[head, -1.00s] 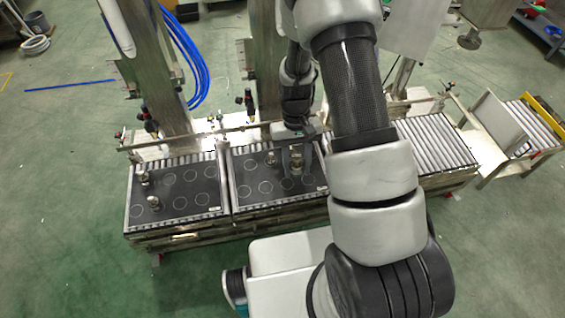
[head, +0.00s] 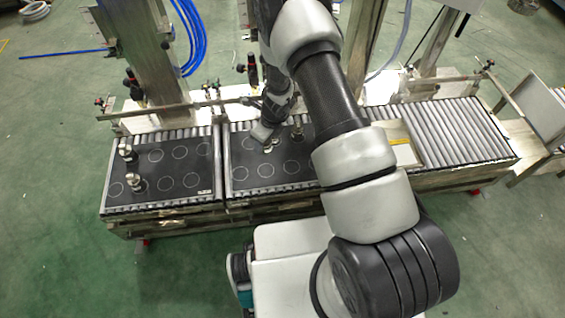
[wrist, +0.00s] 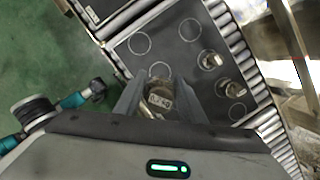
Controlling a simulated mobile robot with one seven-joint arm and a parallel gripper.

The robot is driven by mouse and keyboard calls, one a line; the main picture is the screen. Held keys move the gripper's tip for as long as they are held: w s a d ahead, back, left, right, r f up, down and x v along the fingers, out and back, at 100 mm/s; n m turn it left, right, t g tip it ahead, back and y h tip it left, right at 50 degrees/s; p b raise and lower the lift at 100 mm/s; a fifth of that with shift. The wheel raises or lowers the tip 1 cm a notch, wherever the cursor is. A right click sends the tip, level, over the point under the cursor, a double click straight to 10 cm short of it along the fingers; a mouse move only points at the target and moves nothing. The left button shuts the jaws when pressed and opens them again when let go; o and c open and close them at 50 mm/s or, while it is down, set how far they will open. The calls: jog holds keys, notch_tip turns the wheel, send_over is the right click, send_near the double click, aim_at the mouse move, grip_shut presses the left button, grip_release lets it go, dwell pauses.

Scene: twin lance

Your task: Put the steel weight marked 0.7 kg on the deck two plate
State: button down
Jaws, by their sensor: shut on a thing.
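My gripper (wrist: 160,110) is shut on a steel weight (wrist: 160,98) with a white label that seems to end in KG; the figure is hard to read. In the head view my gripper (head: 264,135) is over the middle black plate (head: 245,183), tilted. That plate has white circles and also shows in the wrist view (wrist: 175,60). Two other steel weights stand on its far side, one (wrist: 209,61) further left and one (wrist: 230,89) further right along the deck. Whether the held weight touches the plate cannot be told.
The left black plate (head: 200,165) carries two steel weights (head: 127,153) (head: 137,183). A pale panel with a yellow stripe (head: 402,142) lies on the rollers right of my arm. Rails and upright posts stand along the far side. Several circles on the middle plate are empty.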

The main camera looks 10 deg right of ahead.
aim_at(264, 166)
jog(key=f+m+b, duration=0.2)
jog(key=f, duration=0.3)
jog(key=w+f+m+h+b, duration=0.1)
jog(key=f+m+b, duration=0.1)
jog(key=f, duration=0.4)
jog(key=w+f+m+t+b, duration=0.1)
jog(key=f+m+b, duration=0.1)
jog(key=f, duration=0.3)
jog(key=shift+a+f+b, duration=0.1)
jog(key=shift+f+b, duration=0.1)
jog(key=shift+b, duration=0.65)
jog(key=shift+f, duration=0.1)
jog(key=c, duration=1.2)
grip_release()
jog(key=shift+f, duration=0.1)
jog(key=shift+o, duration=0.2)
